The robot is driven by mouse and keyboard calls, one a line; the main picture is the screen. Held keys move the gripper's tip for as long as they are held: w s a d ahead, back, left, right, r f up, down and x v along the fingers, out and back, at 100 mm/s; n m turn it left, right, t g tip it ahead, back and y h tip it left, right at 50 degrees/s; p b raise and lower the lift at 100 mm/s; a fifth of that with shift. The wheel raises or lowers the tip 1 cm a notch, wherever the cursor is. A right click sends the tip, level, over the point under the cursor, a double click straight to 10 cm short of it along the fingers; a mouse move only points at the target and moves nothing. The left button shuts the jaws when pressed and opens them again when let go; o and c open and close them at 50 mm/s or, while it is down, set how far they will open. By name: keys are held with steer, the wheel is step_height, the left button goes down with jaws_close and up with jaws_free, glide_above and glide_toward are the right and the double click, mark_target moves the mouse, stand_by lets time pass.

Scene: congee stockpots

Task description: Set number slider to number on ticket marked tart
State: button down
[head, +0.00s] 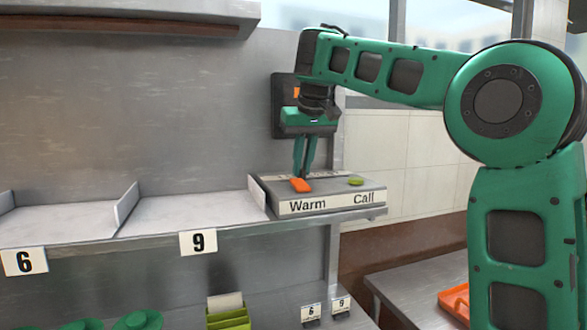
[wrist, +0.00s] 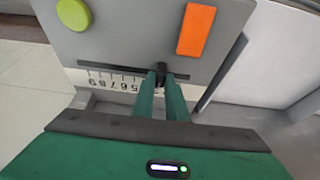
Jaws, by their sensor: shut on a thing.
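The control box (head: 330,203) sits at the right end of the shelf, its front marked "Warm" and "Call". In the wrist view its number slider (wrist: 161,69) is a small dark knob in a slot over a scale. The digits 9, 8, 7, 6 and 5 (wrist: 113,82) show left of the knob. My fingers hide the lower digits, so the exact setting cannot be read. My gripper (head: 304,172) reaches down onto the box, and in the wrist view my gripper (wrist: 164,84) is shut on the knob. No ticket marked tart can be read.
An orange button (wrist: 196,30) and a round green button (wrist: 74,14) are on the box top near the slider. Number tags 6 (head: 25,262) and 9 (head: 198,242) hang on the shelf edge. A green holder (head: 228,318) with a pale card stands below. The shelf bays left are empty.

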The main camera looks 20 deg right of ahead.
steer(key=shift+w+r, duration=0.1)
steer(key=c, duration=1.8)
jaws_free()
steer(key=shift+o, duration=0.2)
steer(key=shift+v, duration=5.2)
steer(key=shift+d, duration=0.2)
